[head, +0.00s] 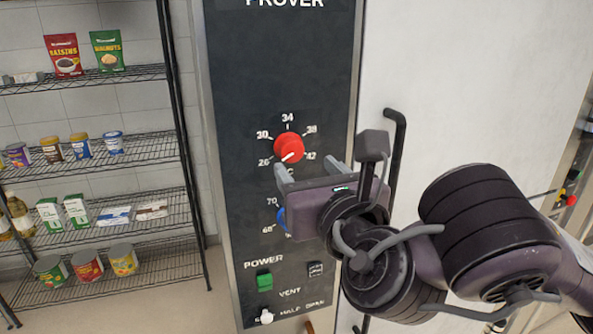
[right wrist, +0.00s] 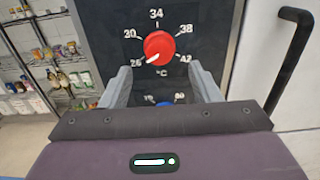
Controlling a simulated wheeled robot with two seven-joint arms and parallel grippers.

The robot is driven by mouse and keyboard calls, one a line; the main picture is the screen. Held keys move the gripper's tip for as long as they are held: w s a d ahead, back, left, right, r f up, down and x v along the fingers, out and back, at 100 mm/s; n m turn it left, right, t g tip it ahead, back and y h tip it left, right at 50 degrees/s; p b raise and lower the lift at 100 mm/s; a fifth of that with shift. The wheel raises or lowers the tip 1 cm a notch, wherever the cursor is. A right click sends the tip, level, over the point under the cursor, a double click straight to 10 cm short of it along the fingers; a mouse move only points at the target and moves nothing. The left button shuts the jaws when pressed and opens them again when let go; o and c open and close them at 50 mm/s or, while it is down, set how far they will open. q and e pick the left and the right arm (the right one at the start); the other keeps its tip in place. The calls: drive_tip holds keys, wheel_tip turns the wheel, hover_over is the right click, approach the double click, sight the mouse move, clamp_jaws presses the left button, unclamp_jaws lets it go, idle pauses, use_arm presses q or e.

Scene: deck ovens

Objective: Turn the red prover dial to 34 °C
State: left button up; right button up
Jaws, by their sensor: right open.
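The red prover dial (head: 288,149) sits on the dark control panel, with 26, 30, 34, 38 and 42 marked around it. Its white pointer aims down and left, at about the 26 mark, clearest in the right wrist view (right wrist: 160,46). The 34 mark (head: 287,117) is straight above the dial. My right gripper (head: 308,172) is open and empty, just below and to the right of the dial in the head view. In the right wrist view its two fingers (right wrist: 161,78) stand apart below the dial, not touching it. My left gripper is not in view.
A blue dial (head: 282,219) lies below, partly hidden by my right gripper. A green power switch (head: 264,281) and a vent knob (head: 266,316) are lower on the panel. A black door handle (head: 397,140) stands right of the panel. Wire shelves (head: 95,138) with groceries are at left.

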sight(294, 153)
drive_tip(key=b+x, duration=0.1)
drive_tip(key=x, duration=0.3)
drive_tip(key=shift+w+b, duration=0.1)
drive_tip(key=shift+b, duration=0.25)
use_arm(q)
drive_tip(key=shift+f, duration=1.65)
use_arm(e)
drive_tip(key=shift+w+a, duration=0.25)
drive_tip(key=shift+w, duration=0.45)
drive_tip(key=c, duration=1)
drive_tip(key=shift+m, duration=0.3)
